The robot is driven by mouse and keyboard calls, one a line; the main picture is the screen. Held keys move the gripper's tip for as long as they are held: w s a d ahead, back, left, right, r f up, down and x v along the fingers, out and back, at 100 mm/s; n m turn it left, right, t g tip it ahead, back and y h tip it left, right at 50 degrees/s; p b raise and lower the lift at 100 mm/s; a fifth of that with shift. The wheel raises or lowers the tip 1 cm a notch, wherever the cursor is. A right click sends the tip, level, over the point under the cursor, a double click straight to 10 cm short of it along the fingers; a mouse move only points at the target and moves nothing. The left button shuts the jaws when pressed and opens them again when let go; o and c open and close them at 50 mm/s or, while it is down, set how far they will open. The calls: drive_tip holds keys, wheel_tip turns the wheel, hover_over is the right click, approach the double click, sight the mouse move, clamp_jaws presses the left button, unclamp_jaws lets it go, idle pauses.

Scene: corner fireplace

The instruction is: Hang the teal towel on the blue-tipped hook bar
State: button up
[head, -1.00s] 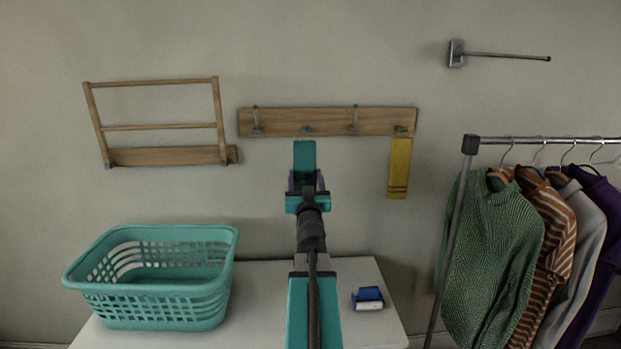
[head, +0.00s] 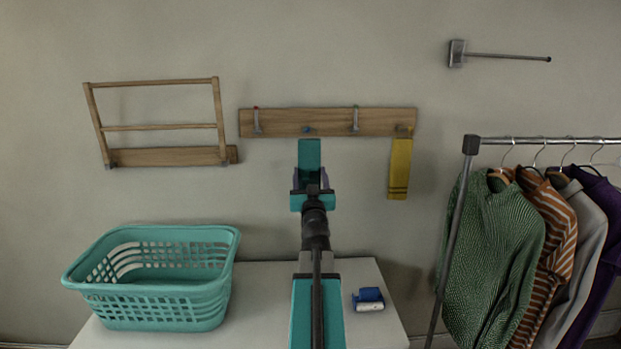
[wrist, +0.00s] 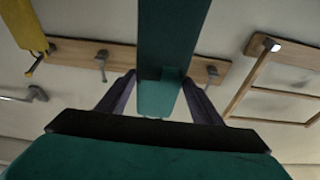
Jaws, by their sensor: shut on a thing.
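The teal towel (head: 309,155) is a narrow strip held upright in my gripper (head: 311,180), its top edge just below the wooden hook board (head: 330,121) in the head view. The blue-tipped hook (head: 307,129) is on that board, almost straight above the towel. My gripper is shut on the towel; in the wrist view the towel (wrist: 172,35) passes between the fingers (wrist: 158,88). The towel covers part of the hook board (wrist: 75,52) there, and I cannot see the blue tip. The gap between towel and hook is hard to judge.
A yellow towel (head: 400,168) hangs at the board's right end. A wooden rack (head: 160,127) is on the wall to the left, a metal rod (head: 508,56) upper right. Below are a teal basket (head: 150,300), a blue-and-white object (head: 368,299) and a clothes rail (head: 455,235).

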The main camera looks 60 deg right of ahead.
drive_tip(key=w+d+f+b, duration=0.2)
drive_tip(key=w+d+b, duration=0.3)
drive_tip(key=w+d, duration=0.3)
drive_tip(key=d, duration=0.3)
drive_tip(key=shift+d+f, duration=0.15)
drive_tip(key=shift+f, duration=0.2)
idle(1.8)
drive_tip(key=shift+b, duration=0.3)
drive_tip(key=shift+f, duration=0.1)
idle(0.8)
drive_tip(key=o, duration=1.3)
drive_tip(key=shift+c, duration=0.2)
drive_tip(key=b+v, duration=0.2)
drive_tip(key=v, duration=1.1)
drive_tip(key=shift+s+a+b, duration=0.2)
drive_tip(key=shift+a+b, duration=0.15)
